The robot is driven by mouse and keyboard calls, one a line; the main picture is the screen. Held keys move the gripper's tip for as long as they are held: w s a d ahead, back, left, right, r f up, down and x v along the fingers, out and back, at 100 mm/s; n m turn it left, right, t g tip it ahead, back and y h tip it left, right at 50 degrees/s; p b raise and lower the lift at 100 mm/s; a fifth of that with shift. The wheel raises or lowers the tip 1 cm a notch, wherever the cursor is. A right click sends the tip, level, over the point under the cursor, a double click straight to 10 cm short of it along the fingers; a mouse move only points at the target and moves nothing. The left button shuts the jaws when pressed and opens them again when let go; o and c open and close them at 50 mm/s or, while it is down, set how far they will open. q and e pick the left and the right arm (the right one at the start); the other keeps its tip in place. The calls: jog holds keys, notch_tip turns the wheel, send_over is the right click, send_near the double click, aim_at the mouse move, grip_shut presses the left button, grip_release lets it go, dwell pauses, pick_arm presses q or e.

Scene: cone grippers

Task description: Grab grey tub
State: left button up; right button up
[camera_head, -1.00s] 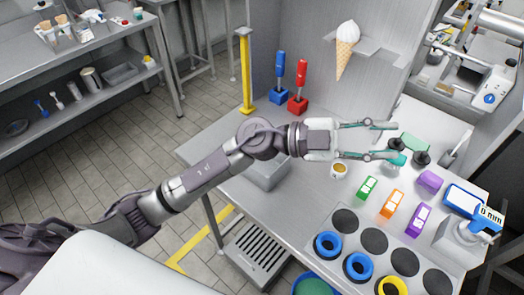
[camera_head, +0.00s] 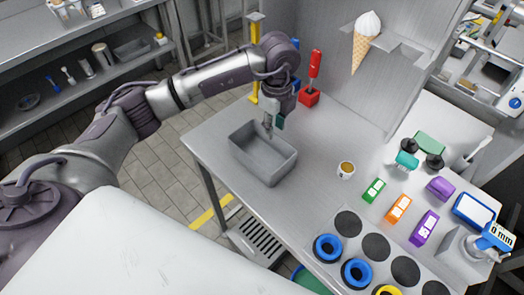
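The grey tub (camera_head: 284,168) is an open rectangular box on the left part of the metal table. My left gripper (camera_head: 269,130) points down over the tub's far side, with its fingertips near the far wall. One finger with a teal pad shows beside a grey one. The fingers overlap from this angle, so I cannot tell how far apart they are or whether they touch the tub. The tub looks empty and sits level on the table. My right gripper is not in view.
A red-handled tool (camera_head: 312,80) stands behind the gripper, near a yellow post (camera_head: 254,55). A small cup (camera_head: 346,170), colored blocks (camera_head: 398,208) and a plate with dark round pads and blue rings (camera_head: 348,224) lie to the right. The table between tub and cup is clear.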

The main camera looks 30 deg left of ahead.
aim_at(274, 149)
pick_arm(q)
jog(key=shift+f, duration=0.85)
jog(key=f, duration=0.1)
jog(key=f+p, duration=0.1)
jog(key=f, duration=0.1)
jog(key=w+f+p, duration=0.1)
jog(key=f, duration=0.1)
jog(key=shift+f, duration=0.2)
grip_shut()
